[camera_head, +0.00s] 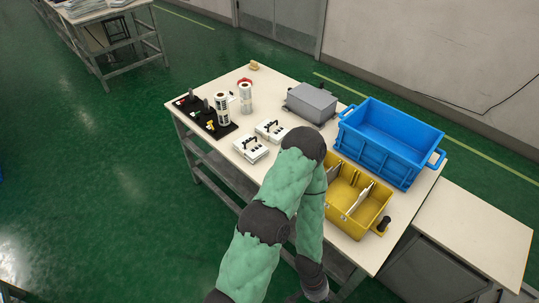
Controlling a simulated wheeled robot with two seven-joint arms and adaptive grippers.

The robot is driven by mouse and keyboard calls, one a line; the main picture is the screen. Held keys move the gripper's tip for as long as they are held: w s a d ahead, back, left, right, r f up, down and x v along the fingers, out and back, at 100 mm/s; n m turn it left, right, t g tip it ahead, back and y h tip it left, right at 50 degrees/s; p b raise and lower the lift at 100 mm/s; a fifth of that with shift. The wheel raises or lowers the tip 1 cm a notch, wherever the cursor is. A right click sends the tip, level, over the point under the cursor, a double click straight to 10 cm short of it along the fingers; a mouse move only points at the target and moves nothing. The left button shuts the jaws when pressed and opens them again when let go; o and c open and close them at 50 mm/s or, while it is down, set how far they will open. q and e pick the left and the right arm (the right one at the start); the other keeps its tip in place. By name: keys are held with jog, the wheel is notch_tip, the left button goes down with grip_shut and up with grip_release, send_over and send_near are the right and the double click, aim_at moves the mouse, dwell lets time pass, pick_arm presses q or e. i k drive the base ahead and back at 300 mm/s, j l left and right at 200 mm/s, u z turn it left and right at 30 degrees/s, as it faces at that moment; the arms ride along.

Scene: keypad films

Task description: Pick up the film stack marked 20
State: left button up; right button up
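No mark reading 20 can be made out, so I cannot tell which thing is the film stack. Two upright white rolls with dark markings, a left roll (223,107) and a right roll (245,98), stand at the table's back left. Thin whitish pieces (362,198) stand in the yellow bin (374,216). Two white keypad-like units, a left unit (250,149) and a right unit (271,130), lie side by side. One green arm of mine rises over the table and bends back down at the front.
The pale table (185,109) also bears a blue crate (377,158), a grey box (311,103), and a black tray (217,130) with small parts. My arm covers part of the table's front. A lower pale surface (475,240) is at the right. Green floor is open at left.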

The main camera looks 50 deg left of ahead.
aim_at(248, 147)
jog(key=u, duration=1.8)
jog(key=i+j+z, duration=0.1)
jog(key=j, duration=0.25)
jog(key=i+j+z, duration=0.1)
jog(key=i+j, duration=0.15)
jog(key=j, duration=0.15)
jog(key=i+j+z, duration=0.15)
jog(key=j, duration=0.25)
